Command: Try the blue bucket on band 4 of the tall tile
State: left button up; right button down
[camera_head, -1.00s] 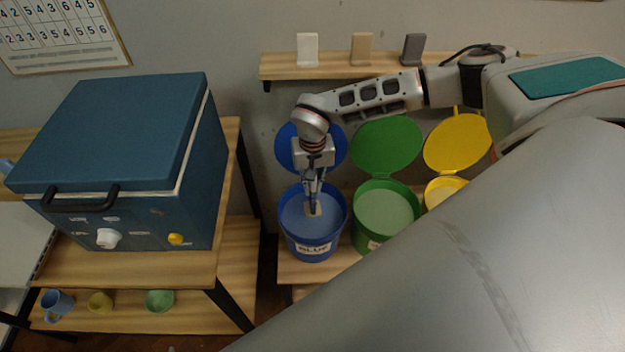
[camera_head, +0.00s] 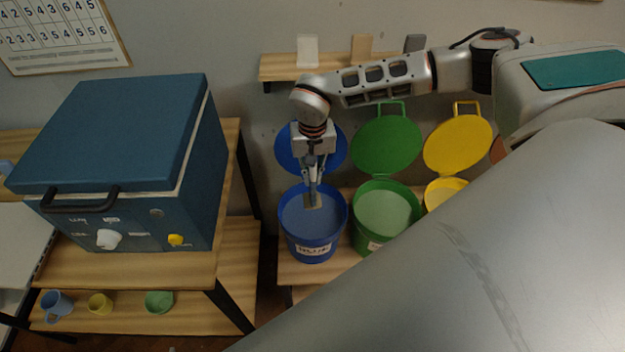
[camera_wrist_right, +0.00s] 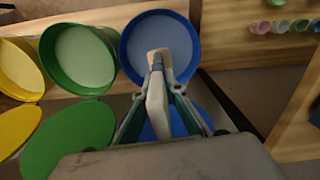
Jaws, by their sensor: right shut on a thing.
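The blue bucket (camera_head: 314,250) stands open, its lid (camera_head: 283,150) tipped up behind it; it also shows in the right wrist view (camera_wrist_right: 195,40). My right gripper (camera_head: 312,183) points down over it, shut on a brush-like tool. This brush (camera_wrist_right: 156,105) has a pale handle, a blue-grey band and a tan tip. The tip (camera_head: 313,202) shows against the bucket's glaze; whether it touches the glaze I cannot tell. A white tile (camera_head: 307,51), a tan tile (camera_head: 361,46) and a grey tile (camera_head: 414,43) stand on the wall shelf. Which one is tall is unclear. My left gripper is out of view.
A green bucket (camera_head: 368,240) and a yellow bucket (camera_head: 433,198) stand open to the right of the blue one. A blue kiln (camera_head: 130,215) fills the left bench, with cups (camera_head: 57,305) on a lower shelf.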

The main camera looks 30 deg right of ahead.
jog(key=shift+r, duration=0.65)
jog(key=shift+s, duration=0.1)
jog(key=s+a+r, duration=0.1)
jog(key=s+a, duration=0.4)
jog(key=s, duration=0.3)
jog(key=s+a+r+b, duration=0.1)
jog(key=s+a+r, duration=0.1)
jog(key=s+a, duration=0.3)
jog(key=s, duration=0.4)
jog(key=shift+a, duration=0.2)
jog(key=shift+w, duration=0.1)
